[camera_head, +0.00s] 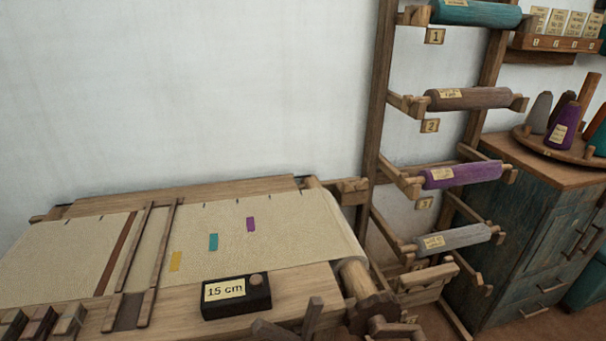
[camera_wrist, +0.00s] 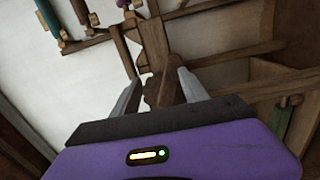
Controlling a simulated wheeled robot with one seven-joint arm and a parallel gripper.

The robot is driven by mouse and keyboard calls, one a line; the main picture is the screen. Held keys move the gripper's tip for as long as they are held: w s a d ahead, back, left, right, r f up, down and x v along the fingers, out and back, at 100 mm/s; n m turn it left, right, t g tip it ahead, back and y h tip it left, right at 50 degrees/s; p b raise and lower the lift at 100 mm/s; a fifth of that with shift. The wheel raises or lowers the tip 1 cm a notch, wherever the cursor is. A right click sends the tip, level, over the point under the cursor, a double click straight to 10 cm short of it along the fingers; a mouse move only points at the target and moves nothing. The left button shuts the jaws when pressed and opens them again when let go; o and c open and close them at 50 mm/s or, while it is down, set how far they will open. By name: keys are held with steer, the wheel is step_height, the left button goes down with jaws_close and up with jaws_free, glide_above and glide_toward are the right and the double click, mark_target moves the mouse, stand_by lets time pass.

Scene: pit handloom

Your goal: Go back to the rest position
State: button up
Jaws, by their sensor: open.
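My gripper (camera_wrist: 152,80) shows in the wrist view with its two grey fingers apart. Nothing is clearly held between them. A brown wooden part of the loom or rack lies beyond the fingertips; I cannot tell how near it is. My gripper is not in the head view. The loom's cream cloth (camera_head: 90,235) is stretched over its wooden frame, with yellow (camera_head: 176,261), teal (camera_head: 213,242) and purple (camera_head: 251,224) marks on it.
A black box marked "15 cm" (camera_head: 236,297) sits on the loom's front beam. A wooden rack (camera_head: 379,90) holds teal, brown, purple (camera_head: 460,175) and grey rolls. A blue-green cabinet (camera_head: 540,225) stands at right with thread cones on top. The wall behind the loom is bare.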

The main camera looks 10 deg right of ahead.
steer(key=s+a+r+m+g+p, duration=0.1)
steer(key=s+a+r+m+p, duration=0.1)
steer(key=s+a+r+m, duration=0.5)
steer(key=s+a+r+m+g+p, duration=0.2)
steer(key=s+a+r+m+p, duration=0.1)
steer(key=s+a+r+m, duration=0.4)
steer(key=s+m, duration=0.3)
steer(key=s, duration=0.3)
steer(key=shift+r+g+y, duration=0.3)
steer(key=shift+r, duration=0.1)
steer(key=shift+s+a, duration=0.1)
